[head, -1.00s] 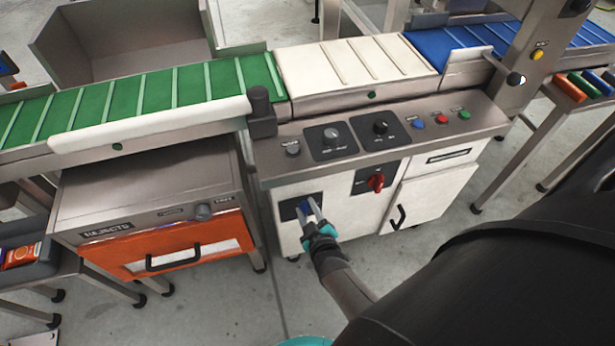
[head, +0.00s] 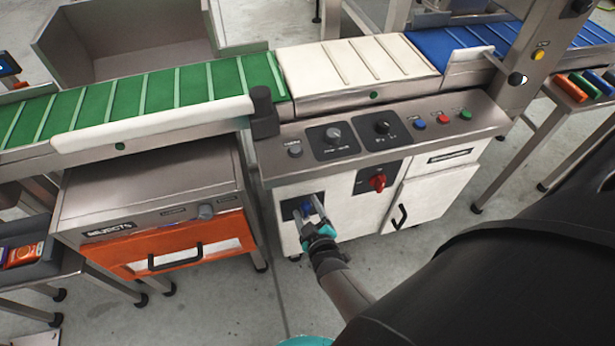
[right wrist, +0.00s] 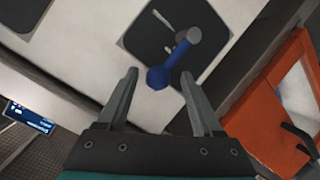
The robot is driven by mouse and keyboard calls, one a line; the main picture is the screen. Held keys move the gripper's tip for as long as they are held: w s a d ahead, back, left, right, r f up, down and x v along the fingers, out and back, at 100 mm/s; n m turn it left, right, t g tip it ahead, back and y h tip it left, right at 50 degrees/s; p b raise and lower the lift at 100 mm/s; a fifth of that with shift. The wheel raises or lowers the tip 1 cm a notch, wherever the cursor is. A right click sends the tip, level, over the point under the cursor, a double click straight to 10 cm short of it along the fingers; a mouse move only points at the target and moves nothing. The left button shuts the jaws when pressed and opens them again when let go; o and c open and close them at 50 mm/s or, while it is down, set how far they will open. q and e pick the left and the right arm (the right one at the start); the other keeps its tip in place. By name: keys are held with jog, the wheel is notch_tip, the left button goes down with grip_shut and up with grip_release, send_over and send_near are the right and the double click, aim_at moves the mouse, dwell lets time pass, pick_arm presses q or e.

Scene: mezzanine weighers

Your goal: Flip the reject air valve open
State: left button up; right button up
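The reject air valve is a blue lever with a round knob (right wrist: 158,77) on a dark square plate (right wrist: 160,22) in the right wrist view. Its arm slants from a grey pivot (right wrist: 194,35) to the knob. In the head view the blue lever (head: 306,208) shows small on the white cabinet front, partly covered by my fingers. My right gripper (right wrist: 159,74) is open, with the knob appearing between or just beyond its fingertips; contact cannot be told. It also shows in the head view (head: 308,206) at the plate. My left gripper is not in view.
A red rotary switch (head: 377,182) sits to the right of the valve. A control panel (head: 360,158) juts out above it. The orange reject drawer (head: 190,246) with a black handle is to the left. A white door (head: 425,200) is at the right. Floor in front shows clear.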

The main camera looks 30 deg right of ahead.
jog(key=shift+s, duration=0.1)
jog(key=shift+s+r, duration=0.15)
jog(key=shift+s, duration=0.05)
jog(key=shift+p+v, duration=0.65)
jog(key=shift+v, duration=0.2)
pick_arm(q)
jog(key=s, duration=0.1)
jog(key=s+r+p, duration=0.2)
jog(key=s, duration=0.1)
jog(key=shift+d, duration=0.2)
pick_arm(e)
jog(key=v, duration=0.5)
jog(key=shift+a, duration=0.1)
jog(key=shift+s, duration=0.1)
